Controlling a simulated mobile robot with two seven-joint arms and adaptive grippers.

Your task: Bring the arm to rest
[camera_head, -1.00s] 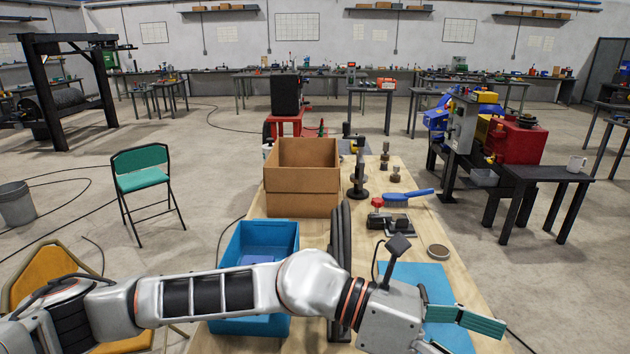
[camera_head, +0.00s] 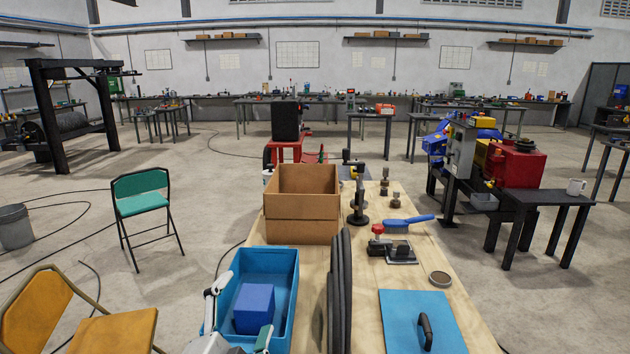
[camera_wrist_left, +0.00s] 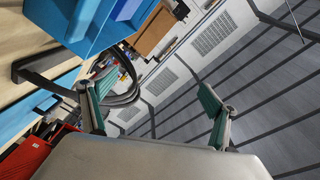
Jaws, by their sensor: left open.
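My left gripper (camera_head: 240,318) is low in the head view, in front of the near left part of the blue bin (camera_head: 290,262). Its green-padded fingers stand apart with nothing between them; they also show spread and empty in the left wrist view (camera_wrist_left: 152,100). Most of the left arm is out of the head view. A blue block (camera_head: 254,306) sits in the bin, partly behind a finger. My right gripper is not in view.
The wooden bench holds a cardboard box (camera_head: 301,222), a large black pulley wheel (camera_head: 340,290) on edge, a blue-handled brush (camera_head: 408,222), a round tin (camera_head: 440,278) and a blue plate with a black handle (camera_head: 400,308). Chairs stand at left on open floor.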

